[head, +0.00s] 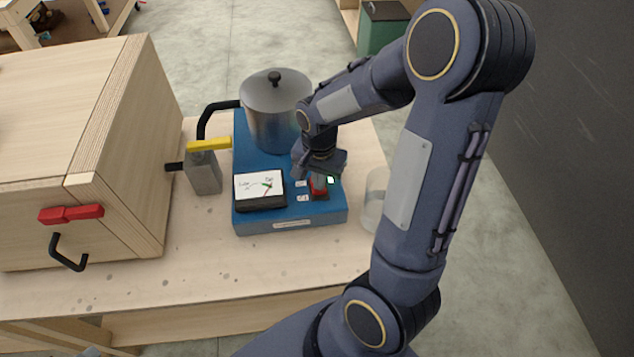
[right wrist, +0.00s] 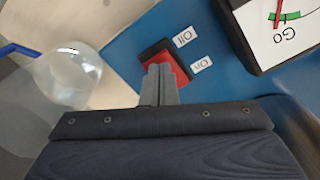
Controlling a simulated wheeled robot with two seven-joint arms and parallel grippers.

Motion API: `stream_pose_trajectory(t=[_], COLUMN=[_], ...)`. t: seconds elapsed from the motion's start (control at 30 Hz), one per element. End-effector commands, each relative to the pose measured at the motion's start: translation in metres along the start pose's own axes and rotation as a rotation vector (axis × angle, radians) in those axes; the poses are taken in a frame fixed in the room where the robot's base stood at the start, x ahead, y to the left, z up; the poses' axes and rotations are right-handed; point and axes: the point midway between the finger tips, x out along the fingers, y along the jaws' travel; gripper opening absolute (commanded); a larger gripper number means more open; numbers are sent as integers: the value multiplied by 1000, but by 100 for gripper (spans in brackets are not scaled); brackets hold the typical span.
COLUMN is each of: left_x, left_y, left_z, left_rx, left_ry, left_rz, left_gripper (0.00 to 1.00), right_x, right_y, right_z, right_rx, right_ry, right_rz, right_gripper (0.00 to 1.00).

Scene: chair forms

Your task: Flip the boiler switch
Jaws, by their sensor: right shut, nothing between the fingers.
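The boiler is a blue base (head: 290,224) on the wooden table, with a silver pot (head: 277,112) at its back. Its red switch (head: 318,187) sits at the front right of the base, and it also shows in the right wrist view (right wrist: 181,73) between its black frame and my fingers. Small white labels reading "Off" and "On" lie beside the switch. My right gripper (head: 318,178) is shut and empty, with its fingertips (right wrist: 160,70) over the switch; I cannot tell whether they touch it. My left gripper is not in view.
A gauge box (head: 260,187) stands on the base left of the switch. A clear glass vessel (head: 374,200) is close on the right. A grey block with a yellow handle (head: 208,144) stands left of the base. A wooden cabinet (head: 120,150) fills the table's left.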

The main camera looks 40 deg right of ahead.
Motion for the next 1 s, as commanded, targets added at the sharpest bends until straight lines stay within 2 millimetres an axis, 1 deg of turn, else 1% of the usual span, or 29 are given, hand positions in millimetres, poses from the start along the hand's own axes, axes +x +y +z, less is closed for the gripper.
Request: stream_pose_trajectory(t=[0.57,0.67,0.77,1.0], left_x=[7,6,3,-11], left_y=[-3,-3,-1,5], left_z=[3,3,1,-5], left_rx=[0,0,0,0], left_ry=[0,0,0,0], left_rz=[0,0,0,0], left_gripper=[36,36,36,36], right_x=[10,8,4,-15], right_y=[0,0,0,0], right_z=[0,0,0,0], right_rx=[0,0,0,0], right_ry=[0,0,0,1], right_rz=[0,0,0,0], right_gripper=[0,0,0,0])
